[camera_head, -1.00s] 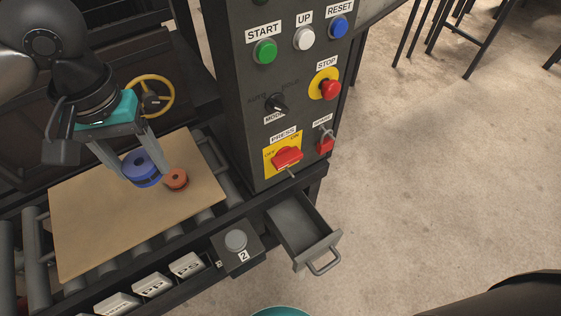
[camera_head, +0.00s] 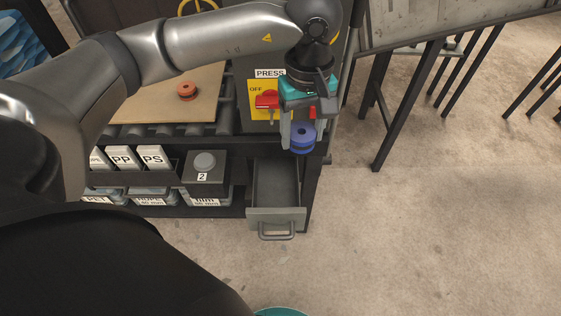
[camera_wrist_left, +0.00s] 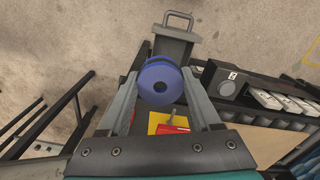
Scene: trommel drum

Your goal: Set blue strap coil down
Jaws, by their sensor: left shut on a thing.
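The blue strap coil (camera_head: 302,138) is held between the fingers of my left gripper (camera_head: 302,146), in front of the press control panel. The open grey drawer (camera_head: 276,190) lies below and a little left of the coil in the head view. The drawer (camera_wrist_left: 174,42) also shows beyond the coil in the wrist view. My right gripper is not in view.
An orange coil (camera_head: 187,91) lies on the tan board (camera_head: 150,109) on the rollers. A box with a grey button (camera_head: 205,160) and labelled blocks (camera_head: 153,157) stand left of the drawer. The red press switch (camera_head: 267,100) is close to the gripper.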

